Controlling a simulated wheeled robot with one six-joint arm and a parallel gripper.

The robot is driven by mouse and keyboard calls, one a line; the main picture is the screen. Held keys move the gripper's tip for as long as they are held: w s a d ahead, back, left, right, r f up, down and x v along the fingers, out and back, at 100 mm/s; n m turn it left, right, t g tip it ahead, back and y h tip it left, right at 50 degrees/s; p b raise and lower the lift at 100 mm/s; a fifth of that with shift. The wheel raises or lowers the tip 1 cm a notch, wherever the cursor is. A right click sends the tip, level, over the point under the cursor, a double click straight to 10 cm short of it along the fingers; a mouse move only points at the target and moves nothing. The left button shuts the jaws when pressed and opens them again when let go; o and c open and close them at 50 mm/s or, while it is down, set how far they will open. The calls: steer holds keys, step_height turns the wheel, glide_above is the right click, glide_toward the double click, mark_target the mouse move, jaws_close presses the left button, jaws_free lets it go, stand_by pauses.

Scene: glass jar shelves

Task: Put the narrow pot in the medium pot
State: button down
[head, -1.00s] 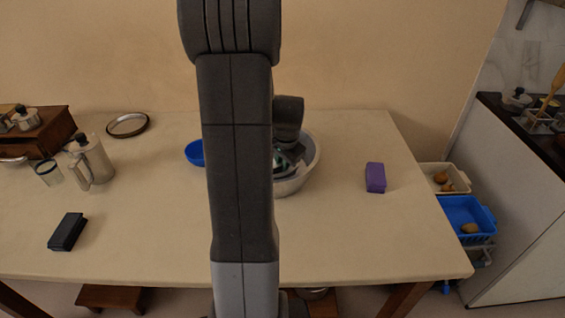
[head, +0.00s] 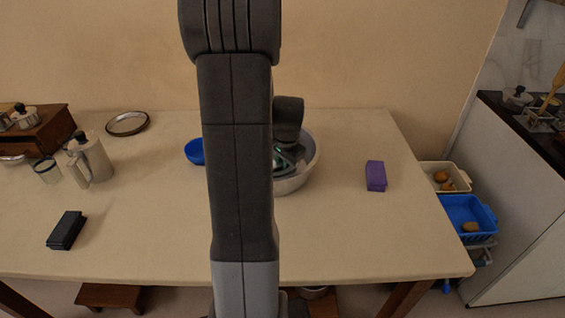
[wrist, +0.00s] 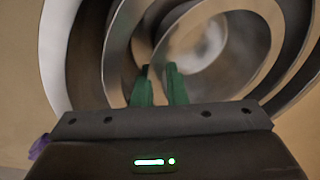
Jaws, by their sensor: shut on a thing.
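My gripper (wrist: 158,88) has its green fingers shut on the near wall of the narrow pot (wrist: 215,45), the innermost metal ring in the wrist view. Wider metal walls curve around it; the medium pot (wrist: 115,45) appears to be the ring just outside it. A large pale metal vessel (wrist: 55,50) is outermost. In the head view this vessel (head: 311,172) stands on the table behind my arm, with my gripper (head: 283,163) down at its opening. My arm hides its left side. I cannot tell whether the narrow pot rests on a bottom or hangs.
A blue bowl (head: 194,152) is left of my arm, partly hidden. A purple block (head: 376,176) lies to the right. A metal moka pot (head: 90,158), a glass (head: 47,170), a dark block (head: 66,230) and a round dish (head: 127,123) are left.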

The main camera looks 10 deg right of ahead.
steer(key=c, duration=1.4)
jaws_free()
steer(key=shift+o, duration=0.2)
steer(key=shift+f, duration=0.1)
steer(key=o, duration=0.5)
steer(key=p+v, duration=0.5)
steer(key=v, duration=0.3)
stand_by(0.7)
